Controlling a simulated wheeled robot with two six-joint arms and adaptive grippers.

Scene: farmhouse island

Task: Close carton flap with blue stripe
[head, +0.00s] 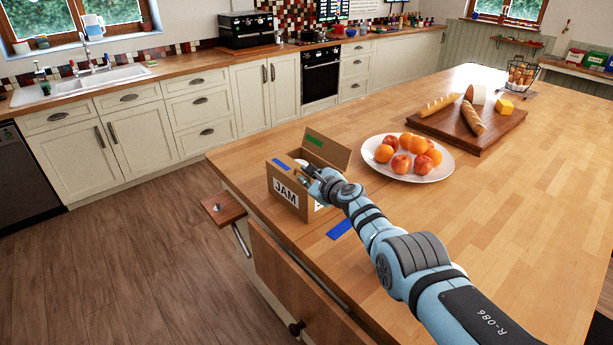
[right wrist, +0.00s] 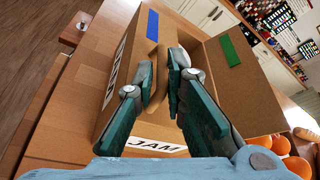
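The brown JAM carton (head: 287,190) stands upright near the island's left edge. Its flap with the blue stripe (head: 281,165) is at the carton's left side; the blue stripe (right wrist: 152,25) also shows in the right wrist view. The flap with the green stripe (head: 325,150) stands raised and leans outward at the far side. My right gripper (head: 308,173) is at the carton's top, close to the blue-striped flap. In the right wrist view its fingers (right wrist: 161,68) are apart, with cardboard showing between them; I cannot tell whether they touch it. My left gripper is not in view.
A blue strip (head: 340,229) lies flat on the counter in front of the carton. A white plate (head: 447,171) of fruit stands to the right. A wooden board (head: 458,127) with bread and cheese is farther back. The right part of the counter is clear.

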